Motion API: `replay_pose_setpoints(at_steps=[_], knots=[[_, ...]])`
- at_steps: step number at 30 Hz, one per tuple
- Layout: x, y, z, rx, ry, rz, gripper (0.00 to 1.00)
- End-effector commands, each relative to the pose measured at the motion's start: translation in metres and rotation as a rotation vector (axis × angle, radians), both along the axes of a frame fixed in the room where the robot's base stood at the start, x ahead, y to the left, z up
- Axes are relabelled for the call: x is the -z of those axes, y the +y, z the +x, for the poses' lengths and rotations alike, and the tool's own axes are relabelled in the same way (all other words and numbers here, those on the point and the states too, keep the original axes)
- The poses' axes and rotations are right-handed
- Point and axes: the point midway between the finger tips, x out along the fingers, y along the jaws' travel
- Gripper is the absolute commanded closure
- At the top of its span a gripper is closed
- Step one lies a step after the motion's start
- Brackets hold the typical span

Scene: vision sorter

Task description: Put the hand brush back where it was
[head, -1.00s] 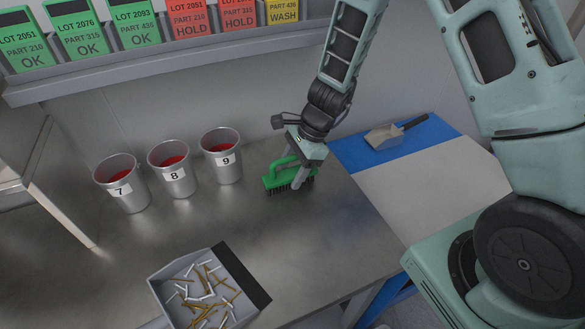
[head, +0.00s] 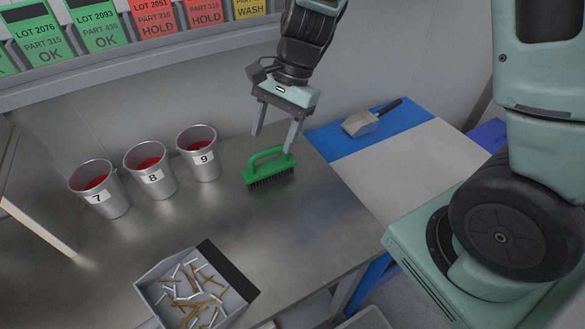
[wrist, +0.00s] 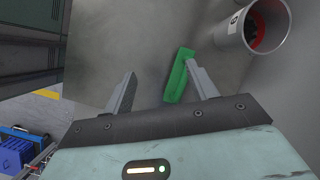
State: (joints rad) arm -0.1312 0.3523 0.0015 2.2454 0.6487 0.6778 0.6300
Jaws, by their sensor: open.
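The green hand brush (head: 270,168) with dark bristles stands bristles-down on the grey metal table, right of the cup marked 9. My gripper (head: 273,142) is open and empty just above and behind it, with one finger close to the brush's right end. In the wrist view the brush (wrist: 179,76) shows beyond my open gripper (wrist: 160,80), near one finger, and part of it is hidden behind that finger. I cannot tell whether the finger touches it.
Metal cups 7 (head: 100,189), 8 (head: 150,171) and 9 (head: 199,154) stand left of the brush. A grey bin of screws (head: 190,287) is at the front. A scoop (head: 370,120) lies on the blue mat (head: 335,140). The table in front of the brush is clear.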

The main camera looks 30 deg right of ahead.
Motion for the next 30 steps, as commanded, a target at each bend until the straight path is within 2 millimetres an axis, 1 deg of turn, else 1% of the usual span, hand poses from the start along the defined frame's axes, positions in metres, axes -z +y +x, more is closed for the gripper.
replay_pose_setpoints(at_steps=[1,2,3,5,6,9,12,15,18,30], knots=[[-0.014,0.021,-0.025,-0.192,-0.054,-0.008,0.42],[-0.02,0.03,-0.041,-0.317,-0.087,-0.016,0.42],[-0.028,0.041,-0.061,-0.484,-0.132,-0.028,0.42],[-0.037,0.052,-0.091,-0.728,-0.197,-0.049,0.42],[-0.041,0.057,-0.109,-0.883,-0.238,-0.065,0.42],[-0.049,0.061,-0.146,-1.222,-0.325,-0.107,0.42],[-0.054,0.06,-0.17,-1.47,-0.385,-0.145,0.42],[-0.055,0.058,-0.182,-1.616,-0.415,-0.17,0.42],[-0.055,0.057,-0.187,-1.675,-0.427,-0.181,0.42],[-0.055,0.057,-0.187,-1.674,-0.427,-0.18,0.42]])
